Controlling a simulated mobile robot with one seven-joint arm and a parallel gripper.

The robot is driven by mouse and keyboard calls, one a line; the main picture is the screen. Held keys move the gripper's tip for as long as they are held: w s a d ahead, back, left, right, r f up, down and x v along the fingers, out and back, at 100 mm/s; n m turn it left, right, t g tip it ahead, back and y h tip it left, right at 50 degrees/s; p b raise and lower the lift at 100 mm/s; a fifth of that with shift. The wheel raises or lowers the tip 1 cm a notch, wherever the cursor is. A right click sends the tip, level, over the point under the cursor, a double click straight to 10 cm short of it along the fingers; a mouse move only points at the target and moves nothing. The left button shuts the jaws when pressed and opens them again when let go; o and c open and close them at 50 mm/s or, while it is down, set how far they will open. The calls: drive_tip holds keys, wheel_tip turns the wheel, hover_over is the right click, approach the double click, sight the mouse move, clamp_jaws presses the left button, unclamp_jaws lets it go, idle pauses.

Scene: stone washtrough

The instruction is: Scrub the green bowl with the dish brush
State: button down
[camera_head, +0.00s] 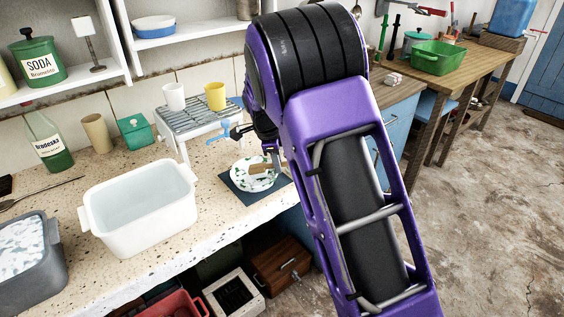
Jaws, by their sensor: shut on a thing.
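A round white dish with green markings (243,182) lies on a dark mat on the stone counter, just below my gripper. It is the nearest match to the green bowl, but its depth is hard to tell. My gripper (271,152) points down over its right part, partly hidden behind my purple arm. It is shut on a tan, wood-coloured piece (262,168), which looks like the dish brush. The piece lies over the dish; I cannot tell whether it touches. Its bristles are not visible.
A white basin (140,206) stands left of the dish. Behind is a rack (190,118) with a white cup (174,96) and a yellow cup (215,95). A green bottle (48,141) stands at the back left. A green tub (438,57) sits on the far bench.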

drive_tip(key=shift+w+a, duration=0.1)
drive_tip(key=shift+a, duration=1.05)
drive_tip(key=shift+s+d, duration=0.15)
drive_tip(key=shift+d, duration=0.9)
drive_tip(key=shift+s+d, duration=0.15)
drive_tip(key=shift+d, duration=0.85)
drive_tip(key=shift+w+a, duration=0.15)
drive_tip(key=shift+a, duration=0.9)
drive_tip(key=shift+w+a, duration=0.15)
drive_tip(key=shift+a, duration=0.85)
drive_tip(key=shift+s+d+f, duration=0.1)
drive_tip(key=shift+s+d, duration=0.05)
drive_tip(key=shift+d, duration=0.9)
drive_tip(key=shift+s+d, duration=0.15)
drive_tip(key=shift+d, duration=0.85)
drive_tip(key=shift+w+a+p, duration=0.15)
drive_tip(key=shift+a+p, duration=0.2)
drive_tip(key=shift+a, duration=0.65)
drive_tip(key=shift+w+a, duration=0.15)
drive_tip(key=shift+a, duration=0.9)
drive_tip(key=shift+r+p, duration=2.5)
drive_tip(key=shift+r, duration=1.05)
